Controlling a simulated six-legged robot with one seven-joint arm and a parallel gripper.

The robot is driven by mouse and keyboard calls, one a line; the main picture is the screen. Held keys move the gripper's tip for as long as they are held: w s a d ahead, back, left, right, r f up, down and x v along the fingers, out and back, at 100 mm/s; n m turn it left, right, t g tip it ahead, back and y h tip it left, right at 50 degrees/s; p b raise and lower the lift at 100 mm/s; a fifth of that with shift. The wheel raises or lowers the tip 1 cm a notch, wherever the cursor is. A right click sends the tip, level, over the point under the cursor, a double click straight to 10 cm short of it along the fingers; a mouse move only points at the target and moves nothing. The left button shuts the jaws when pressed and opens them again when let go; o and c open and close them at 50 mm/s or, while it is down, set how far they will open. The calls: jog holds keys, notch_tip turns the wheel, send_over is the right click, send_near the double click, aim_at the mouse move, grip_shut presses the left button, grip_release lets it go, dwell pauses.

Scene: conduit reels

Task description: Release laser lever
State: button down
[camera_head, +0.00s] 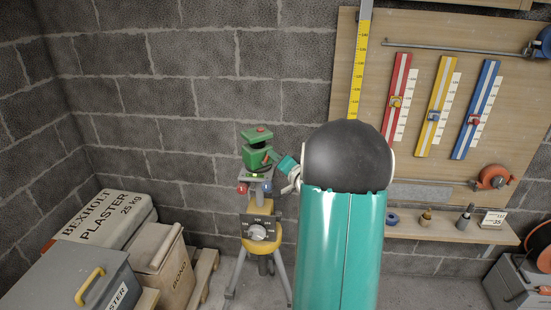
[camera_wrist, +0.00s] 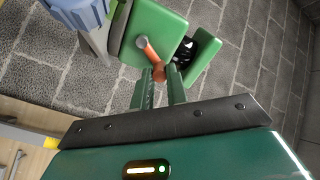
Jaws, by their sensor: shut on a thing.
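The green laser (camera_head: 254,157) stands on a yellow-topped tripod (camera_head: 260,234) by the block wall. In the wrist view its green housing (camera_wrist: 152,32) is close, with a short orange lever (camera_wrist: 149,49) on its side. The lever has a grey end. My gripper (camera_wrist: 162,78) is shut on the lever, its two green fingers at the lever's lower end. In the head view my gripper (camera_head: 273,158) reaches the laser from the right. The lever is too small to make out there, and my arm hides the area to the right.
A dial (camera_head: 258,233) sits on the tripod, below the laser. A wooden board (camera_head: 425,30) with coloured sliders and a shelf (camera_head: 450,229) are at right.

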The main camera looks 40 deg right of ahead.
dwell(0.3)
jog(key=c, duration=1.4)
grip_release()
jog(key=s, duration=0.4)
jog(key=s+a, duration=0.1)
jog(key=s, duration=0.4)
jog(key=s+a, duration=0.1)
jog(key=s, duration=0.3)
jog(key=shift+s+a, duration=0.25)
jog(key=shift+s, duration=0.05)
